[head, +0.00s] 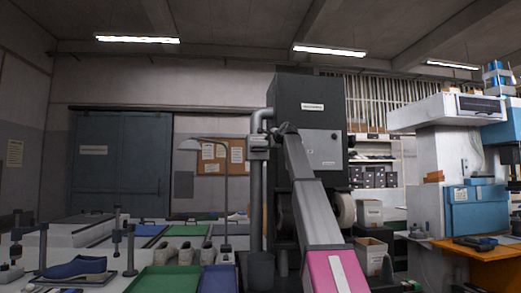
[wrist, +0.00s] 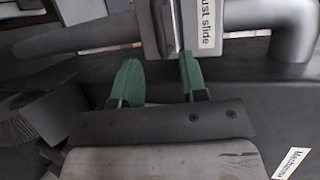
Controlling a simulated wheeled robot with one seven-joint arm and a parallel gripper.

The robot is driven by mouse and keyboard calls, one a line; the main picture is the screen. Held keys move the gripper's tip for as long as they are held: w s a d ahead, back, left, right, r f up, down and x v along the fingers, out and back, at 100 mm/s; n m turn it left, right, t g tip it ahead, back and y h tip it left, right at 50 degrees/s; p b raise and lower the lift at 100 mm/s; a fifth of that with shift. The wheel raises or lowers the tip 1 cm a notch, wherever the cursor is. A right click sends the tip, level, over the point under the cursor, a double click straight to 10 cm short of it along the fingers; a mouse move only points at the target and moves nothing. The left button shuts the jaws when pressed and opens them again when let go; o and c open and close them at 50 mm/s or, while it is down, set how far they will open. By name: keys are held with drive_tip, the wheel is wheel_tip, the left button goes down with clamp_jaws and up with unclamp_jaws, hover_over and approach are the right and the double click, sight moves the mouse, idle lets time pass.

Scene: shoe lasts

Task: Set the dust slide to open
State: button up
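The dust slide (wrist: 207,24) is a grey fitting on a grey pipe, with a white label partly cut off at the top of the wrist view. A flat upright metal piece (wrist: 165,28) sits at its left side. In the head view the dust slide (head: 258,143) is a small labelled block on the vertical pipe beside the dark machine. My gripper (wrist: 159,74) has two green fingertips spread apart with nothing seen between them. The fingertips are close below the slide; I cannot tell if the right one touches it. Whether the slide is open or closed is not clear.
The tall dark machine (head: 309,100) stands directly behind my arm. A desk lamp (head: 226,185) stands left of the pipe. Benches with green trays (head: 173,279) and shoe lasts (head: 185,253) fill the lower left. A blue and white machine (head: 440,140) stands at the right.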

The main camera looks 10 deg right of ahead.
drive_tip(key=x, duration=0.8)
drive_tip(key=shift+w, duration=0.1)
clamp_jaws()
